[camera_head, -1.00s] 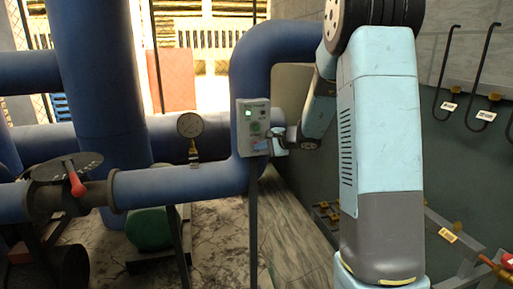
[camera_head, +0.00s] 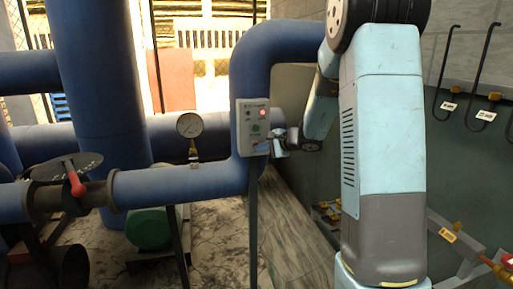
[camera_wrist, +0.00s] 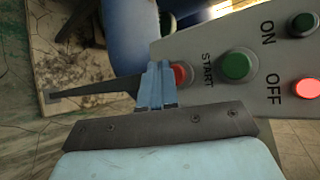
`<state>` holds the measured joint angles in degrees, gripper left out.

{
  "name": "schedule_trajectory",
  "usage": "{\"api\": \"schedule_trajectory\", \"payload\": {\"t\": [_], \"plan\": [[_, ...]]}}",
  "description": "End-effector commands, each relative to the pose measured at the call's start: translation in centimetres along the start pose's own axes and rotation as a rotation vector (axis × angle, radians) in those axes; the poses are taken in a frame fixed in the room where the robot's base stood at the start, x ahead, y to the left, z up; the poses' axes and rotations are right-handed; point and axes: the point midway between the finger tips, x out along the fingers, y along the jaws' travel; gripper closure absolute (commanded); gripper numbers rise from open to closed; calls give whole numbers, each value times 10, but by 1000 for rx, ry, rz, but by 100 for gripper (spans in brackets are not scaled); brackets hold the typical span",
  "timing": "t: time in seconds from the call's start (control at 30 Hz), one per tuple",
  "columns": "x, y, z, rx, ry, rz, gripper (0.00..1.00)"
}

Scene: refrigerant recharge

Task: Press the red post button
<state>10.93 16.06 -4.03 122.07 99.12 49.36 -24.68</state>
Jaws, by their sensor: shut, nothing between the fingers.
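The grey control box (camera_head: 242,141) stands on a post in front of the blue pipe bend; it also shows in the wrist view (camera_wrist: 205,98). In the wrist view its red button (camera_wrist: 181,74) sits left of the green START button (camera_wrist: 237,65), its left part hidden by my fingers. My gripper (camera_wrist: 157,68) is shut and empty, its tips at the red button. I cannot tell whether they touch it. The red OFF lamp (camera_wrist: 306,88) is lit and the green ON lamp (camera_wrist: 302,22) is dark. In the head view my gripper (camera_head: 279,141) is at the box's lower right.
A pressure gauge (camera_head: 190,125) stands on the horizontal blue pipe left of the box. A valve with a red handle (camera_head: 76,185) is further left. A grey wall with hooks (camera_head: 483,85) is at the right. Floor (camera_head: 300,215) shows below the box.

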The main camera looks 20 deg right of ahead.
Motion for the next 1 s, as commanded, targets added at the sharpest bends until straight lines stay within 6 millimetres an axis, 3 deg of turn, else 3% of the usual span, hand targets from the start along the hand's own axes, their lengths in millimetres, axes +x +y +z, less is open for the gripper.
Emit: {"api": "schedule_trajectory", "payload": {"t": [0.43, 1.0], "plan": [[-4, 2, 3, -1, 0, -1, 100], [-34, 24, 25, -2, 0, -1, 100]]}}
